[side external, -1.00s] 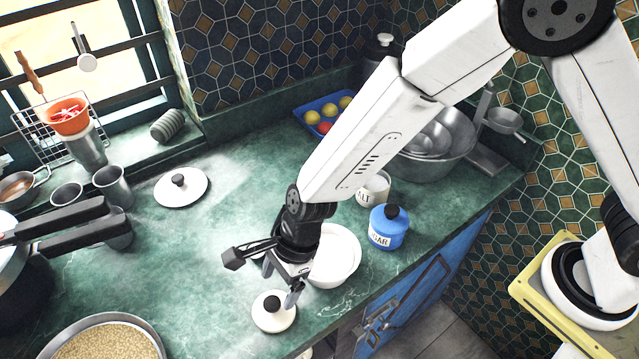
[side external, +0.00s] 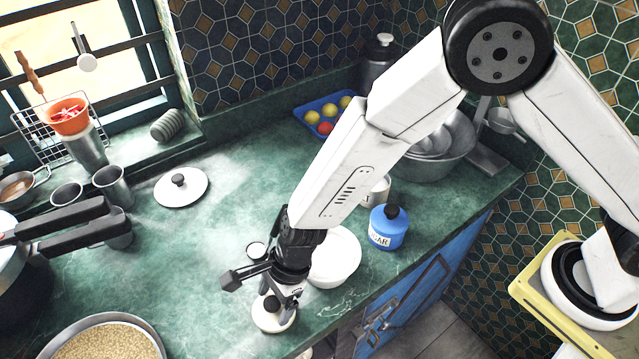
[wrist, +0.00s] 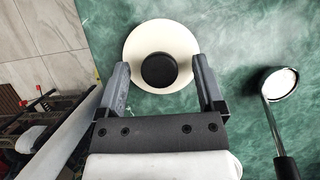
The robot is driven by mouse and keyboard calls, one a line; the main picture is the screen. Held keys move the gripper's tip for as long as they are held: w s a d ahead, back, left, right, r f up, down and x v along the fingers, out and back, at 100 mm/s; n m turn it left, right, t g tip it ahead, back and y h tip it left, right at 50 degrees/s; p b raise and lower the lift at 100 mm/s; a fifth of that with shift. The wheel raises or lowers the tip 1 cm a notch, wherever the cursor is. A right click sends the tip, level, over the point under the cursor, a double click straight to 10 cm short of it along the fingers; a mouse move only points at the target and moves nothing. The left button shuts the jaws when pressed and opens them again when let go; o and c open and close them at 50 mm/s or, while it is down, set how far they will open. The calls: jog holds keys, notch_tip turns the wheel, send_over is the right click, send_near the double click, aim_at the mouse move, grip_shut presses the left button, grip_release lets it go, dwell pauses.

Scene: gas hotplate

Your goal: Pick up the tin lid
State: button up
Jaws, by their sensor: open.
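The tin lid (side external: 268,319) is a small cream-white disc with a black knob, lying flat on the green counter near its front edge. In the wrist view the lid (wrist: 139,43) shows whole, with its knob (wrist: 160,70) between the two fingers. My gripper (side external: 282,299) is low over the lid and points down, partly hiding it in the side view. In the wrist view my gripper (wrist: 160,70) is open, one finger on each side of the knob with gaps between. I cannot tell whether the fingertips touch the lid.
A white bowl (side external: 338,262) stands close to the right of my gripper. A blue sugar jar (side external: 388,228) is further right. A larger white lid (side external: 181,187) and a pan of grain (side external: 108,340) lie left.

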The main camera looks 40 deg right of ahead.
aim_at(267, 305)
grip_shut()
jog(key=shift+r, duration=0.1)
dwell(0.3)
jog(key=shift+r, duration=1.6)
jog(key=s+d+r, duration=0.8)
jog(key=s+r, duration=0.1)
jog(key=s, duration=0.2)
jog(key=shift+d+r, duration=0.3)
jog(key=shift+d, duration=0.1)
